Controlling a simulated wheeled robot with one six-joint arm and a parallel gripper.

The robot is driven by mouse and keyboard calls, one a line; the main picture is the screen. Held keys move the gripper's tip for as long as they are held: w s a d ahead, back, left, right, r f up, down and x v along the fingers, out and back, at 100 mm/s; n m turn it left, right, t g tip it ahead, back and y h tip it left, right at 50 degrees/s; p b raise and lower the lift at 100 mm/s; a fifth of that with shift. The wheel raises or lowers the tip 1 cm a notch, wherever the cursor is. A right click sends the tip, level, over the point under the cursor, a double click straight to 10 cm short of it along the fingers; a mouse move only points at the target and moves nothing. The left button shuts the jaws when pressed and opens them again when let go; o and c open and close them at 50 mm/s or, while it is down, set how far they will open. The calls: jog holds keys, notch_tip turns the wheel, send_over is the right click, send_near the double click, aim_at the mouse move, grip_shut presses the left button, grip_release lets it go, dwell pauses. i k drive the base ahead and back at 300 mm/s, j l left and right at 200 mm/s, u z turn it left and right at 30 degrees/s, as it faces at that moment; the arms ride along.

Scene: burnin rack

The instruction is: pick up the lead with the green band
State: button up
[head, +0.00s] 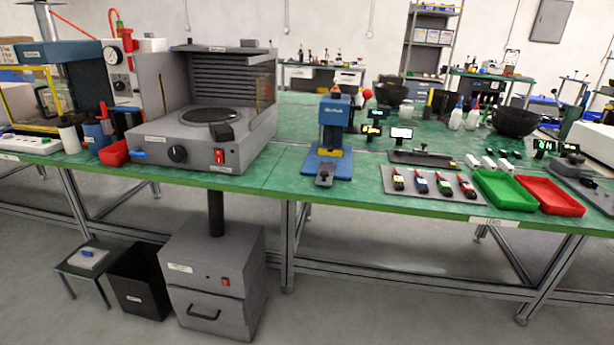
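Several dark leads with coloured bands lie in a row on a grey mat (432,196) at the front of the green bench, right of centre. The lead with the green band (444,186) appears to be the third from the left. On its left are a lead with a blue band (421,183) and one with a yellowish band (398,179). On its right is a lead with a red band (467,187). They are small in the picture. My gripper is not in view.
A green tray (504,206) and a red tray (580,210) sit right of the mat. A blue press (324,168) stands left of it. A dark flat fixture (422,159) lies behind. The floor in front of the bench is clear at right.

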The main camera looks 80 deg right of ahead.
aim_at(444, 187)
jog(key=z, duration=2.95)
